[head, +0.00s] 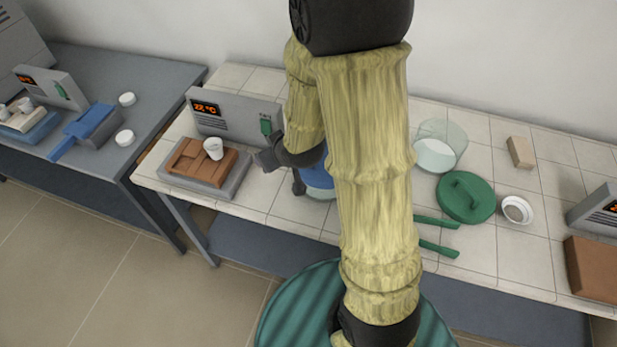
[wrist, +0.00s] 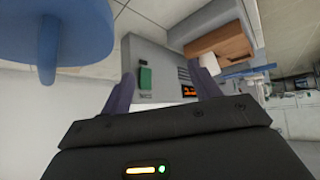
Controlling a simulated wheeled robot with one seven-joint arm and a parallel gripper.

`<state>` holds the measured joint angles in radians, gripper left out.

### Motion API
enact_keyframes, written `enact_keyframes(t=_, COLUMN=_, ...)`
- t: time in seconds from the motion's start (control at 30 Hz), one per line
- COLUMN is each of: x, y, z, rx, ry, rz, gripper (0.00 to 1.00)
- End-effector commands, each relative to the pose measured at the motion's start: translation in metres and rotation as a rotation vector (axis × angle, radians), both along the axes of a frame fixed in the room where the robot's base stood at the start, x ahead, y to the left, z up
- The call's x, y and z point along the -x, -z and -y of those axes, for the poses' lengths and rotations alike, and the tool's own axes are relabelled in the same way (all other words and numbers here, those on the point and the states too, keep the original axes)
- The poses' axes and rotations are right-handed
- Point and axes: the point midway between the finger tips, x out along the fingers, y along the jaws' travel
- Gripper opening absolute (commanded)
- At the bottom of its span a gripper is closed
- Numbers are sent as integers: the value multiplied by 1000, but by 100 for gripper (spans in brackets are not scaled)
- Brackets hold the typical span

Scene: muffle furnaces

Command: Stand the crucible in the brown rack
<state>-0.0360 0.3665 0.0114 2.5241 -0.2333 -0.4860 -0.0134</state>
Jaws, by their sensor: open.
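The brown rack (head: 188,172) lies on a grey slab in front of a furnace panel. The white crucible (head: 213,149) stands about upright in the rack, towards its right back part; its base is hidden inside. In the wrist view the rack (wrist: 222,42) shows at the upper right, with the white crucible (wrist: 238,71) by it. My gripper (head: 262,160) is to the right of the rack and apart from the crucible. In the wrist view my gripper (wrist: 163,92) is open, with nothing between its fingers.
The furnace panel (head: 237,115) reads about 22 °C. A blue object (head: 318,182) stands partly hidden behind my arm. To the right are a glass vessel (head: 440,147), a green lid (head: 466,197), a white dish (head: 517,210) and green handles (head: 438,247). A grey table (head: 155,85) is at left.

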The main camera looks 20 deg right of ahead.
Motion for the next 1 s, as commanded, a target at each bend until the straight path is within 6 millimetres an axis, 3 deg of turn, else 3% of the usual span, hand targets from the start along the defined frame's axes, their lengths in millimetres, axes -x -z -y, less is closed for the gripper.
enact_keyframes(t=0.2, x=54, y=-22, z=31, rx=37, ry=153, rz=-222, gripper=62)
enact_keyframes(t=0.4, x=111, y=-39, z=42, rx=22, ry=262, rz=-422, gripper=62)
enact_keyframes(t=0.5, x=129, y=-44, z=42, rx=11, ry=287, rz=-481, gripper=62)
enact_keyframes(t=1.0, x=135, y=-45, z=42, rx=10, ry=293, rz=-505, gripper=62)
